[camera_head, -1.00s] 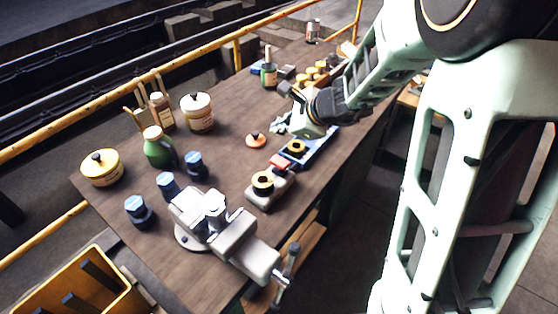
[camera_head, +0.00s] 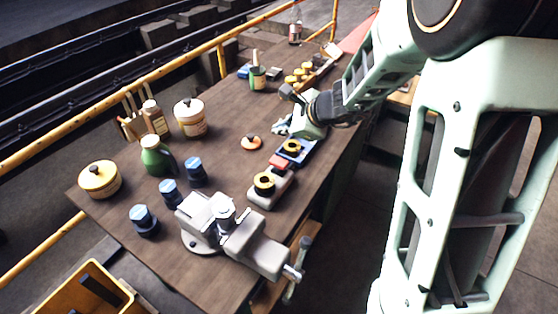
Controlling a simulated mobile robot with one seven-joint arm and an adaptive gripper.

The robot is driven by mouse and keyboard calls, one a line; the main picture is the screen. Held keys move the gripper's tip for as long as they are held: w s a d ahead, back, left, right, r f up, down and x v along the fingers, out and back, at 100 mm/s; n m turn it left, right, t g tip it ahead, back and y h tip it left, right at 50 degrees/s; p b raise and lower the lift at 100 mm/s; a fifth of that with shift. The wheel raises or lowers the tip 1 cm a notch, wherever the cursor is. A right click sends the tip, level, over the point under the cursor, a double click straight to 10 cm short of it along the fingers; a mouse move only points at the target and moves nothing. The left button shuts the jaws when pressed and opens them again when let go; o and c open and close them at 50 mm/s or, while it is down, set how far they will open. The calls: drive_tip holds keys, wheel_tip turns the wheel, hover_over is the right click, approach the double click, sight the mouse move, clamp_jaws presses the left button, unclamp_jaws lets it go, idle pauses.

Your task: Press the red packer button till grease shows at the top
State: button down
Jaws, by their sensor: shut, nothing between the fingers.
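The grey packer (camera_head: 262,199) lies on the bench, with a yellow-and-black ring (camera_head: 264,183) on its near part. Its red button (camera_head: 279,163) is at the far end. I cannot tell whether the button is pressed, and no grease can be made out at this size. My gripper (camera_head: 307,121) is beyond the button and slightly right of it in the picture, over the bench near the blue tray. It appears apart from the button. It is shut and empty; its fingertips are mostly hidden by its own pale housing.
A blue tray (camera_head: 310,147) with another ring lies just beyond the packer. A grey vise (camera_head: 231,233) stands nearer. An orange-red lidded tin (camera_head: 251,143) is left of the button.

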drive_tip(key=shift+f, duration=0.1)
drive_tip(key=b, duration=0.6)
hover_over(278, 160)
drive_tip(key=f, duration=0.4)
drive_tip(key=s+f, duration=0.1)
drive_tip(key=f, duration=0.2)
drive_tip(key=shift+d, duration=0.3)
drive_tip(key=shift+f+b, duration=0.8)
drive_tip(key=shift+b, duration=0.2)
drive_tip(key=shift+f, duration=0.1)
drive_tip(key=shift+f+b, duration=0.35)
drive_tip(key=shift+b, duration=0.25)
drive_tip(key=shift+f+b, duration=1.1)
drive_tip(key=shift+b, duration=0.05)
idle(0.4)
idle(0.4)
drive_tip(key=shift+r+p, duration=1.25)
drive_tip(key=shift+r, duration=0.25)
drive_tip(key=shift+r, duration=0.1)
